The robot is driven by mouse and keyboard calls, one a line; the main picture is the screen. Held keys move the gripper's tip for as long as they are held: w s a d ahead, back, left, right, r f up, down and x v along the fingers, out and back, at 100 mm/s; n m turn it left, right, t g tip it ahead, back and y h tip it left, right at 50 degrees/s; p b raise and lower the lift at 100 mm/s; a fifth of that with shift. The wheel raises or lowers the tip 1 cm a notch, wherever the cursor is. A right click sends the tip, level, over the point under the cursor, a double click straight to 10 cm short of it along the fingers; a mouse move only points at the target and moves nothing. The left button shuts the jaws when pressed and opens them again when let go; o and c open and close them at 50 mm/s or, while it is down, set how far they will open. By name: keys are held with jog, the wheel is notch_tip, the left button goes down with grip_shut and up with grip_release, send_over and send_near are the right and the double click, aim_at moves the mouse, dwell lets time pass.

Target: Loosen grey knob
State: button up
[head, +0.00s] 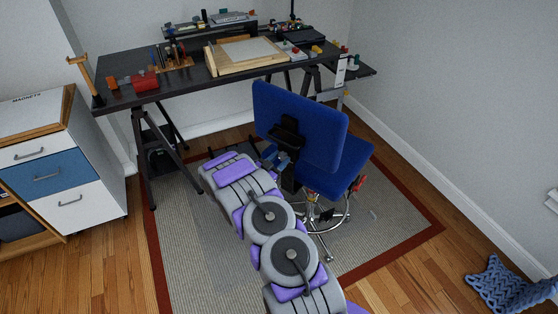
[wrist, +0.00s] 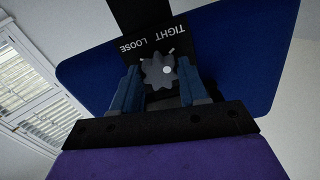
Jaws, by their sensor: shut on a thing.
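The grey knob (wrist: 158,71) is a lobed disc with a pale dot, on a black bracket (wrist: 150,22) at the back of the blue chair (head: 300,125). The words "TIGHT" and "LOOSE" are printed on the bracket beside it, upside down in the wrist view. My gripper (wrist: 158,82) has its two blue fingers on either side of the knob and is shut on it. In the head view my gripper (head: 276,160) is at the chair's back, beside the black bracket. The knob itself is hidden there.
A black desk (head: 190,84) with tools and a wooden drawing board (head: 247,56) stands behind the chair. A white and blue drawer cabinet (head: 60,165) is at left. The chair stands on a grey rug (head: 200,260) with a red border. A blue knitted heap (head: 510,288) lies at lower right.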

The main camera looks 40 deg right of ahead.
jog(key=shift+c, duration=0.8)
jog(key=shift+r+n+p, duration=0.1)
jog(key=shift+n+p, duration=0.2)
jog(key=shift+w+a+n+p, duration=0.1)
jog(key=shift+n+p, duration=0.35)
jog(key=shift+n, duration=0.05)
jog(key=n+p, duration=0.2)
jog(key=n, duration=0.1)
jog(key=n+p, duration=0.2)
jog(key=n, duration=0.4)
jog(key=shift+n, duration=0.4)
jog(key=n, duration=0.6)
jog(key=shift+p, duration=0.4)
jog(key=n, duration=0.6)
jog(key=shift+f+n, duration=0.2)
jog(key=shift+n, duration=0.1)
